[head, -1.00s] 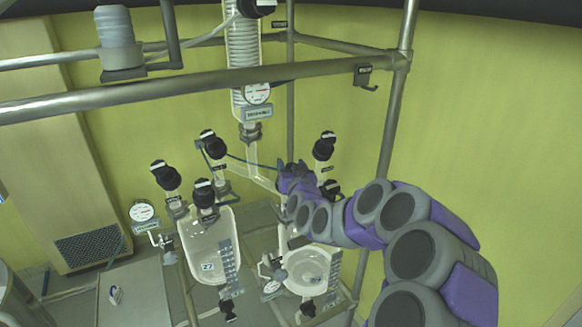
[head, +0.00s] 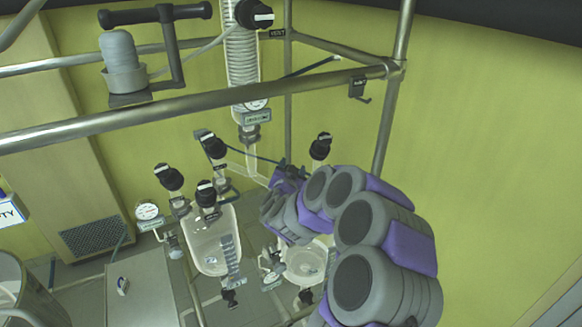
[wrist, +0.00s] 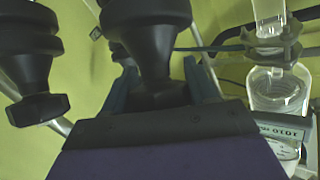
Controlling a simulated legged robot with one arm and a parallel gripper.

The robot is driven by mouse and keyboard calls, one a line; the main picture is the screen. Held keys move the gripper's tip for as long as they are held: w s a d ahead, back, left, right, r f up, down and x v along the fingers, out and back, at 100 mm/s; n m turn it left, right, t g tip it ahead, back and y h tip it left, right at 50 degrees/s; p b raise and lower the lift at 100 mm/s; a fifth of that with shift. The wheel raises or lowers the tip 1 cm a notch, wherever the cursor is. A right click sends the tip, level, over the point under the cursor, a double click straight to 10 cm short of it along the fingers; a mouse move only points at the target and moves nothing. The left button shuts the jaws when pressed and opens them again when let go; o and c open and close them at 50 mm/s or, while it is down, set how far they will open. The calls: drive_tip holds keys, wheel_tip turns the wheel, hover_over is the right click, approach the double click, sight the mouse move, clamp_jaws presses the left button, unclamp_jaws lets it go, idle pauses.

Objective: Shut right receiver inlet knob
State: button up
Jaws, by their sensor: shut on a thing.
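In the wrist view, my gripper (wrist: 160,88) is shut on a black knob (wrist: 150,45), with one finger on each side of its narrow lower part. In the head view, my gripper (head: 287,174) is partly covered by my arm, above the right glass receiver (head: 304,262). The held knob is hidden there, and I cannot read a label confirming it is the right receiver inlet knob. The right receiver's upper part is also hidden by my arm.
Another black knob (wrist: 30,60) hangs close at left in the wrist view; clamped glassware (wrist: 278,90) is at right. The left receiver (head: 212,245), a black-capped valve (head: 320,146) and a metal frame rail (head: 190,95) surround the arm. The right wall side is clear.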

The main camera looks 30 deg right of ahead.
drive_tip(key=shift+r, duration=0.1)
drive_tip(key=o, duration=1)
drive_tip(key=shift+c, duration=0.2)
drive_tip(key=b+v, duration=1)
drive_tip(key=v, duration=0.7)
drive_tip(key=shift+s, duration=0.15)
drive_tip(key=shift+a, duration=0.1)
